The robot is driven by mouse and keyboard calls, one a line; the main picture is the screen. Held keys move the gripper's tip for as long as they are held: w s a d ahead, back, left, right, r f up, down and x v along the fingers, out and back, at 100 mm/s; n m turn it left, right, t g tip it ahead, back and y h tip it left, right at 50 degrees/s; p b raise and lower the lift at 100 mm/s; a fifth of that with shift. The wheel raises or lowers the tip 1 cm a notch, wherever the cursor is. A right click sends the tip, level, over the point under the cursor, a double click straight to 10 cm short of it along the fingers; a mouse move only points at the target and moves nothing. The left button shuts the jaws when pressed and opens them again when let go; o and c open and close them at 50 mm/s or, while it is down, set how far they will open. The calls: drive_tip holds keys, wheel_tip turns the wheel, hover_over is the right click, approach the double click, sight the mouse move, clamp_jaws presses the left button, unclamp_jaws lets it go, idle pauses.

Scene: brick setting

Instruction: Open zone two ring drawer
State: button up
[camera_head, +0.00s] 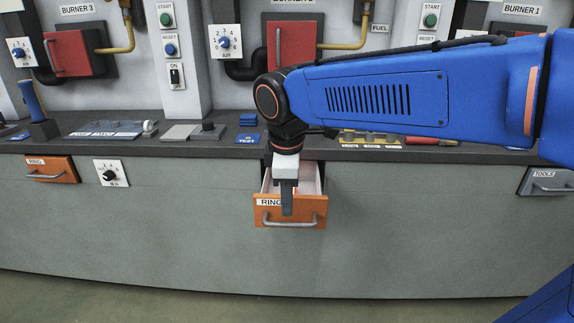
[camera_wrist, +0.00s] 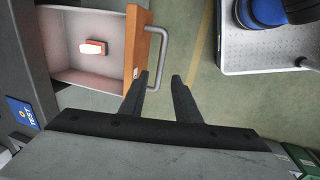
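The middle ring drawer, with an orange front (camera_head: 308,208) and a grey handle (camera_head: 312,222), stands pulled out below the counter under burner 2. Its pale inside shows in the wrist view, with the orange front (camera_wrist: 139,45) and handle (camera_wrist: 165,55). A small red and white piece (camera_wrist: 93,47) lies inside. My gripper (camera_head: 287,213) points down in front of the drawer, over part of its label and handle. In the wrist view my gripper (camera_wrist: 161,77) has its fingers apart, their tips by the lower end of the handle. I cannot tell whether they touch it.
Another orange ring drawer (camera_head: 50,169) at the left and a grey tools drawer (camera_head: 548,182) at the right look shut. A blue TEST plate (camera_head: 248,139) lies on the counter. Floor in front is clear.

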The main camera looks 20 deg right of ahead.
wheel_tip(320, 180, up, 10)
drive_tip(key=s, duration=0.2)
drive_tip(key=shift+a, duration=0.3)
drive_tip(key=shift+r, duration=0.1)
drive_tip(key=s+d+f+m+t, duration=0.1)
drive_tip(key=s+d+f+m, duration=0.5)
drive_tip(key=f, duration=0.3)
drive_tip(key=s+d+f+m+t, duration=0.1)
drive_tip(key=s+d+f+m, duration=0.6)
drive_tip(key=f, duration=0.3)
drive_tip(key=shift+d+f+m+t+y, duration=0.3)
drive_tip(key=shift+d+m, duration=0.4)
drive_tip(key=shift+m, duration=0.1)
